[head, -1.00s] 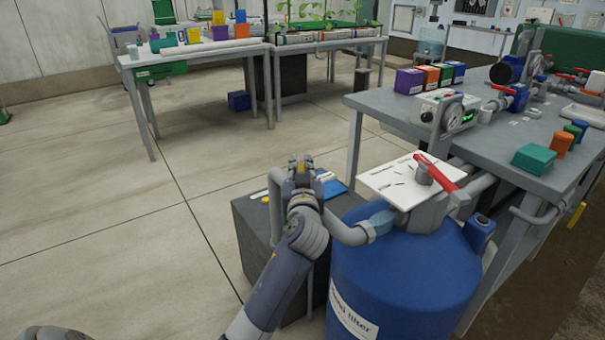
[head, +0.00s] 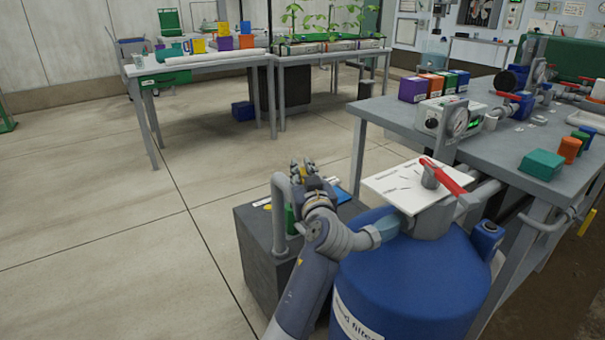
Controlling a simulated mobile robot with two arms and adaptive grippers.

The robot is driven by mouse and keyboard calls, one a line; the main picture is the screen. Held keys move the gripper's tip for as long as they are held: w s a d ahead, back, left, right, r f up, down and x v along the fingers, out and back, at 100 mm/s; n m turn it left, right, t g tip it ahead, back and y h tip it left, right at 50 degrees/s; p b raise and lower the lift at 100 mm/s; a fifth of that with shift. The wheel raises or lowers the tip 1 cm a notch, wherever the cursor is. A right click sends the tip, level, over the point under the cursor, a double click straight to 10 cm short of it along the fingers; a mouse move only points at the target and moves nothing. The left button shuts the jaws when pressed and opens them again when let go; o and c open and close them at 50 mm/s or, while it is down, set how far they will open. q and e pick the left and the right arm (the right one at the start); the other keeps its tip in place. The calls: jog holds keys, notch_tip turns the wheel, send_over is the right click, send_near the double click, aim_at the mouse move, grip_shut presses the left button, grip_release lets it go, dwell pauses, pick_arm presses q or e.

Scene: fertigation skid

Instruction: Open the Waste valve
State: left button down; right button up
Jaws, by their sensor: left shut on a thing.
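The blue sand filter tank (head: 405,275) stands at the lower right. A grey pipe leaves its top on the left, passes behind my left wrist and shows again as a grey bent pipe (head: 280,210) beside a green part. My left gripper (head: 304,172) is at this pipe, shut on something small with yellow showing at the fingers. The fingers and wrist hide most of it, so I cannot read whether it is the Waste valve's handle. A red lever (head: 442,177) sits on the tank's top, apart from the gripper, by a white plate (head: 400,186). My right gripper is out of view.
A dark grey block (head: 257,265) stands under the pipe, left of the tank. A grey bench (head: 470,155) with a gauge, boxes and red-handled valves is at the right. Another table (head: 190,68) with coloured containers is at the back. The floor at the left is clear.

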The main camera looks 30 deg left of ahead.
pick_arm(q)
jog(key=c, duration=1.6)
grip_release()
jog(key=shift+o, duration=0.2)
jog(key=v, duration=0.7)
jog(key=shift+s+d, duration=0.2)
